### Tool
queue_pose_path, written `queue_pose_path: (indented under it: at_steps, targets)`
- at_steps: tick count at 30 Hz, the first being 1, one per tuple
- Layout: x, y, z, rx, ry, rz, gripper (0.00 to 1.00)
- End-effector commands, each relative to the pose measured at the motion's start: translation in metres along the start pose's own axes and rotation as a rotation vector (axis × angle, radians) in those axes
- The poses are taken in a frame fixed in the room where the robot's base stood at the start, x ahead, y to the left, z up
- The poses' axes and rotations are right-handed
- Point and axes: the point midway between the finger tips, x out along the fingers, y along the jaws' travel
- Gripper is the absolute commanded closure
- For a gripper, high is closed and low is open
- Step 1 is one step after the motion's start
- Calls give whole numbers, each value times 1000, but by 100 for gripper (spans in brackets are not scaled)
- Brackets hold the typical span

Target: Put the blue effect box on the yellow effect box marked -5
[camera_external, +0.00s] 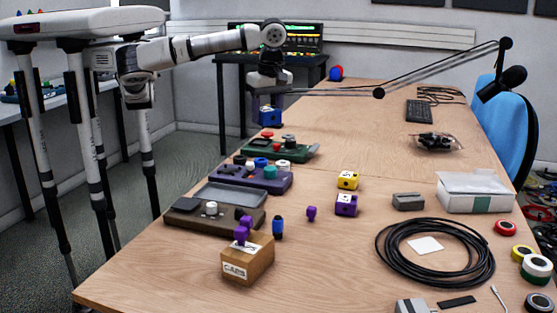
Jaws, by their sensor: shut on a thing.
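My gripper (268,101) points down above the far left part of the wooden table. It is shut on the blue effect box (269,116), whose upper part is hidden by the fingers. The blue box appears to be held over the table's left edge, behind the green pedal. The yellow effect box (347,180) sits mid-table, to the right of and nearer than my gripper. Its marking is too small to read. A purple effect box (346,205) is directly in front of the yellow one; I cannot tell whether they touch.
Green (285,150), purple (262,178) and brown (205,214) pedals line the left side. A cardboard box (247,260) stands in front. A black cable coil (392,268), a grey box (408,202) and a white carton (474,191) lie right. A boom microphone arm (440,68) crosses behind.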

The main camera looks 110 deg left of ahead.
Motion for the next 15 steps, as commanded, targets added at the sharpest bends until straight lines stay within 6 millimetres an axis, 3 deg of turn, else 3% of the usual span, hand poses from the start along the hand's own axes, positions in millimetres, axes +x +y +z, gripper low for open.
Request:
queue_pose_path:
  at_steps: [15]
  targets:
    - [-28,76,38,-883,1,-134,74]
